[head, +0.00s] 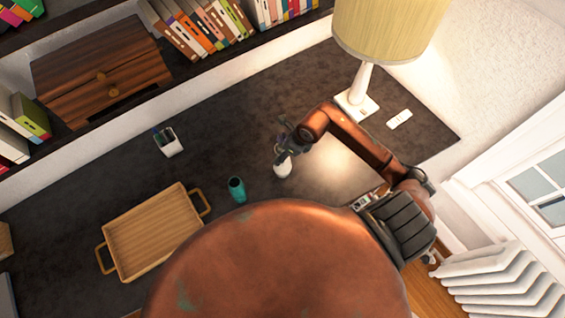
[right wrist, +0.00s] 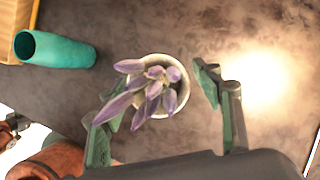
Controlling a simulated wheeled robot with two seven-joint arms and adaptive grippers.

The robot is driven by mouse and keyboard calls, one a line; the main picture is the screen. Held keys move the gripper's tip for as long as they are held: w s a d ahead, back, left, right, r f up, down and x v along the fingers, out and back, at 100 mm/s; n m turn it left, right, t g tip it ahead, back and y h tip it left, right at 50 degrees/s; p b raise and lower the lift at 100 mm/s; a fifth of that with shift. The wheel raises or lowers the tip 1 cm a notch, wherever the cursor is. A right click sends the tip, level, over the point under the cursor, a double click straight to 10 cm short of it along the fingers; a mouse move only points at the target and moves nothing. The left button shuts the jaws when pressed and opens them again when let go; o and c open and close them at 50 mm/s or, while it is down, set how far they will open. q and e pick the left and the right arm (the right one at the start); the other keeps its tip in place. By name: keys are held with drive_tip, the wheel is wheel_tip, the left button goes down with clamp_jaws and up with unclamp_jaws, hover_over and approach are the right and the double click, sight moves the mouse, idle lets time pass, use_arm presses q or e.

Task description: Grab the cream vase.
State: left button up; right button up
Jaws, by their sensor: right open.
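The cream vase (head: 283,169) stands on the dark desk (head: 330,90), just below my right gripper (head: 285,147) in the head view. In the right wrist view the vase (right wrist: 181,101) shows as a pale round rim with purple flowers (right wrist: 150,85) coming out of it. My right gripper (right wrist: 160,105) is open, with one finger to the left of the vase and the other to the right. The flowers partly cover the vase and the left finger. I cannot tell whether either finger touches it. My left gripper is not in view.
A teal vase (head: 236,189) stands to the left of the cream vase, near a wooden tray (head: 150,235). A white pen holder (head: 168,143) is farther left. A lamp (head: 358,100) and a small white item (head: 399,119) are at the right. Bare desk lies between.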

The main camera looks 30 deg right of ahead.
drive_tip(key=c, duration=1.4)
clamp_jaws()
